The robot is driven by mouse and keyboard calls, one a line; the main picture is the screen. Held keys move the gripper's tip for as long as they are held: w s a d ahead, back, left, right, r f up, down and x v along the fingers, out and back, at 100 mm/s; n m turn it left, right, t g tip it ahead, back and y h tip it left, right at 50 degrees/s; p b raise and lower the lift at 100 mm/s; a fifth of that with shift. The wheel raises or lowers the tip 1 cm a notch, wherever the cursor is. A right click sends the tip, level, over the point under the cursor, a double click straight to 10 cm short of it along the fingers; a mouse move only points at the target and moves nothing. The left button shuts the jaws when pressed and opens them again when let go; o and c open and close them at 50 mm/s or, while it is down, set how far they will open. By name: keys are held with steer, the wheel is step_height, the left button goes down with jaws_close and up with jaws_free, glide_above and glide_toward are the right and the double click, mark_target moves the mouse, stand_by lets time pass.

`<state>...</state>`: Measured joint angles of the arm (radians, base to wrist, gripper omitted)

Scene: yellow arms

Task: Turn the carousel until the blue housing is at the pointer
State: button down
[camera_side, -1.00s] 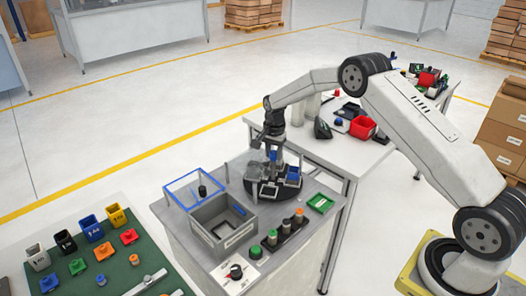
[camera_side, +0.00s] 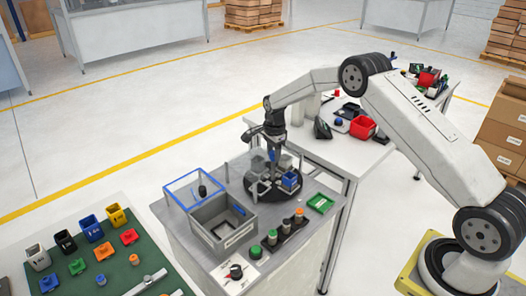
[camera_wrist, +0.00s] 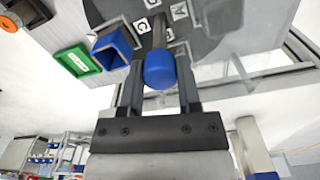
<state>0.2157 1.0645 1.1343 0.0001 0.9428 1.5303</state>
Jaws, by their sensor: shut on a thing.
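The carousel is a dark round disc (camera_side: 258,194) on the grey bench; it also shows in the wrist view (camera_wrist: 206,46) with white letter labels. The blue housing (camera_side: 291,180) is an open square box near the disc's right side; it also shows in the wrist view (camera_wrist: 113,48), left of my fingers. My gripper (camera_side: 272,155) points down over the disc. In the wrist view my gripper (camera_wrist: 160,85) is shut on an upright handle with a rounded blue top (camera_wrist: 160,70). The pointer cannot be made out.
A grey bin (camera_side: 222,226) and a blue-edged clear frame (camera_side: 181,204) stand left of the carousel. A green tray (camera_side: 320,203) lies to its right. A dark rack with several round pieces (camera_side: 285,236) is in front. A white table stands behind.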

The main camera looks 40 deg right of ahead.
steer(key=shift+m, duration=0.5)
steer(key=shift+c, duration=1.5)
jaws_free()
steer(key=shift+r, duration=0.15)
steer(key=shift+r, duration=3.8)
